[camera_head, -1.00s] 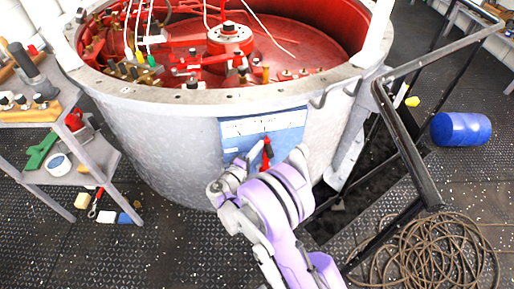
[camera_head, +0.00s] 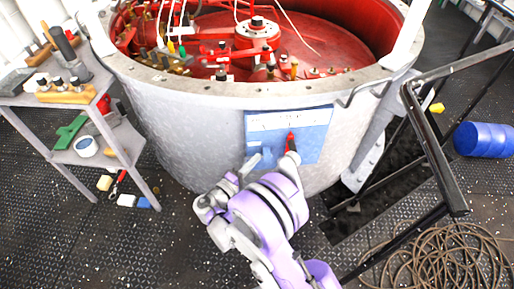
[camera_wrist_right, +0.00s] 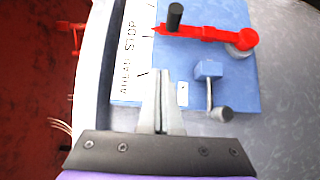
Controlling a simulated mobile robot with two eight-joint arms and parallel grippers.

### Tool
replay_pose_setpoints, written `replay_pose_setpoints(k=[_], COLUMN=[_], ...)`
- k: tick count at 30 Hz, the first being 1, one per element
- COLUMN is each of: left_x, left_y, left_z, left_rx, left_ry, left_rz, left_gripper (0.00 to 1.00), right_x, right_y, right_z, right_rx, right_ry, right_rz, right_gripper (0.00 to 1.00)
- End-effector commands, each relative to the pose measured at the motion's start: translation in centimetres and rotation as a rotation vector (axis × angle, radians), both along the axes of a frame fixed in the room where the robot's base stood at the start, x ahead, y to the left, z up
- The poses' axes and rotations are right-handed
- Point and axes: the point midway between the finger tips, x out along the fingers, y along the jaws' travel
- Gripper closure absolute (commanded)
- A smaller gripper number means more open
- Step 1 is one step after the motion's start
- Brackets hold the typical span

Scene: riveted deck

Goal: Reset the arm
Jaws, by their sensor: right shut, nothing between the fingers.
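My right gripper (camera_head: 248,164) is at the front of the pale blue panel (camera_head: 318,137), to the left of the red lever (camera_head: 291,143). In the right wrist view its two thin fingers (camera_wrist_right: 161,100) are together with nothing between them. They point toward the white scale strip and blue plate. The red lever (camera_wrist_right: 205,32) with its black knob lies beyond the fingertips, apart from them. A small blue block with a grey ball-ended handle (camera_wrist_right: 210,85) is beside the fingers. My left gripper is not in view.
The panel is on a big grey drum (camera_head: 190,120) with a red interior. A shelf cart (camera_head: 75,95) with tools stands at left. A black railing (camera_head: 430,150), coiled rope (camera_head: 440,255) and blue barrel (camera_head: 485,139) are at right.

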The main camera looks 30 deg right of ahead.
Motion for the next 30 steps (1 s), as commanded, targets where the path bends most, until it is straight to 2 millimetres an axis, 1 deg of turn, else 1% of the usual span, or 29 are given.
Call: replay_pose_setpoints(k=[8,11,14,17,18,22,26,30], left_x=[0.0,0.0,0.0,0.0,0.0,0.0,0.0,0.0], left_y=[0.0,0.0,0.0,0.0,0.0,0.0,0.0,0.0], left_z=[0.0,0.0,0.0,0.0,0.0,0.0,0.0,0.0], left_rx=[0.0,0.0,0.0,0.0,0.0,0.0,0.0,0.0], left_ry=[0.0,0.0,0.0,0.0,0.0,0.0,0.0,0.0], left_rz=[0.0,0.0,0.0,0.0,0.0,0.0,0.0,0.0], left_gripper=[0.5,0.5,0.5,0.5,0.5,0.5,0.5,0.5], right_x=[-0.2,-0.5,-1.4,-3.2,-4.1,-7.6,-11.7,-16.3], right_y=[0.2,-0.3,-1.4,-2.7,-3.1,-3.6,-3.1,-1.5], right_z=[0.0,0.3,0.9,1.6,1.8,2.2,2.4,2.4], right_rx=[0.003,0.037,0.125,0.264,0.327,0.531,0.737,0.961], right_ry=[0.001,0.017,0.056,0.104,0.124,0.171,0.196,0.198], right_rz=[-0.001,-0.006,-0.018,-0.033,-0.038,-0.051,-0.06,-0.064], right_gripper=[1.0,1.0,1.0,1.0,1.0,1.0,1.0,1.0])
